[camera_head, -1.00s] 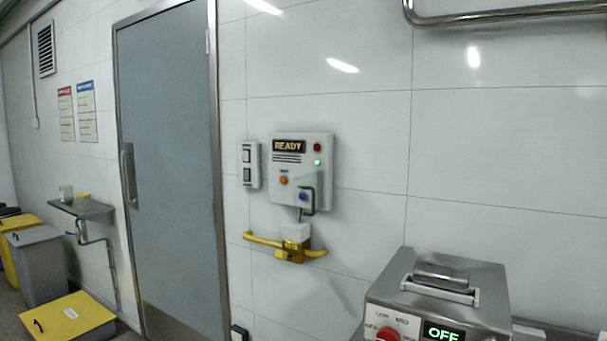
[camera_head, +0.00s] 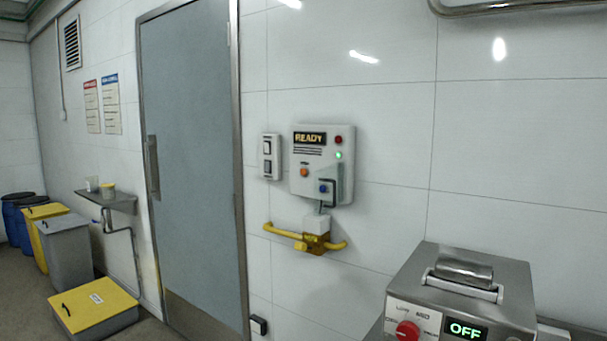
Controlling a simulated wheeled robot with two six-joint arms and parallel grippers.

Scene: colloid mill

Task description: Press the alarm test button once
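A white alarm panel (camera_head: 321,165) hangs on the tiled wall, right of the door. Its display (camera_head: 309,138) reads READY. A red lamp or button (camera_head: 338,140) is at its upper right, with a lit green lamp (camera_head: 338,155) below. An orange button (camera_head: 304,172) is at the lower left and a blue button (camera_head: 323,188) at the lower right, beside a grey guard-like part. The labels are too small to read, so I cannot tell which is the alarm test button. Neither gripper is in view.
A switch plate (camera_head: 269,157) is left of the panel. A steel machine (camera_head: 462,290) reading OFF stands at the lower right. A grey door (camera_head: 188,160), shelf (camera_head: 106,201) and yellow-lidded bin (camera_head: 95,305) are left.

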